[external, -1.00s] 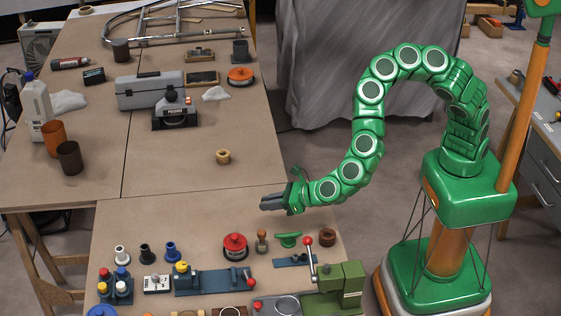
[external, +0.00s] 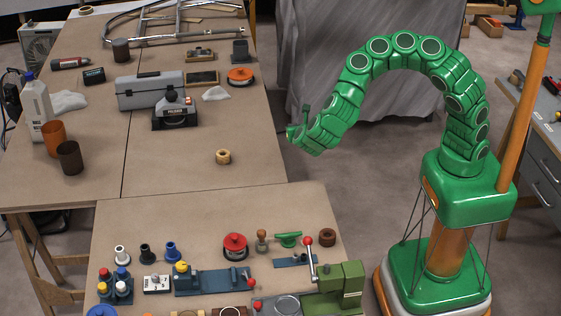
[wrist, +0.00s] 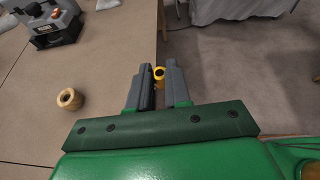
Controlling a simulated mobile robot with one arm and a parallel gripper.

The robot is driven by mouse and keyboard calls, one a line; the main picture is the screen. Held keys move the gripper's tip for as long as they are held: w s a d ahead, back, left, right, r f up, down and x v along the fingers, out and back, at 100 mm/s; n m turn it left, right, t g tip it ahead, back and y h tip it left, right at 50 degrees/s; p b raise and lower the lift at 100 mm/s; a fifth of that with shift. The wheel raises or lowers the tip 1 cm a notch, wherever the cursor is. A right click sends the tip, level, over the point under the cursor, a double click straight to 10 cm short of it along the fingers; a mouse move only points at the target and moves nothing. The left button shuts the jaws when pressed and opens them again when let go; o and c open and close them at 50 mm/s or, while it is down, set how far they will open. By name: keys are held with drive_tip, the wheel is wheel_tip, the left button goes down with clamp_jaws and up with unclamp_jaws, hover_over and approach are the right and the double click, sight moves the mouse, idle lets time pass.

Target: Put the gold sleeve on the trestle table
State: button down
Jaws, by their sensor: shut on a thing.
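My gripper (wrist: 158,82) is shut on a small yellow-gold sleeve (wrist: 159,72), which shows between the fingertips in the wrist view. In the external view my gripper (external: 293,133) is raised near the right edge of the large brown table, its fingers and the sleeve mostly hidden. That table, apparently the trestle table (external: 190,185), stands at the left on wooden legs. In the wrist view the fingertips appear over the table's edge and the grey floor, with the tabletop (wrist: 105,65) to their left.
A tan ring (external: 223,157) stands on the large table, with clear tabletop around it. A polisher (external: 174,113), a grey toolbox (external: 150,90) and brown cups (external: 69,158) stand further back and left. A lower bench (external: 190,218) in front holds several fixtures.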

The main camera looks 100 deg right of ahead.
drive_tip(key=s+d+g, duration=0.1)
drive_tip(key=s, duration=0.1)
hover_over(261, 156)
drive_tip(key=shift+m, duration=0.4)
drive_tip(key=shift+s+a+f, duration=0.1)
drive_tip(key=shift+s+f, duration=0.1)
drive_tip(key=shift+f, duration=2.1)
drive_tip(key=shift+s+f, duration=0.15)
drive_tip(key=shift+f, duration=2.15)
drive_tip(key=shift+w+f, duration=0.35)
drive_tip(key=shift+f, duration=1.5)
drive_tip(key=c, duration=1.1)
unclamp_jaws()
drive_tip(key=shift+f, duration=0.15)
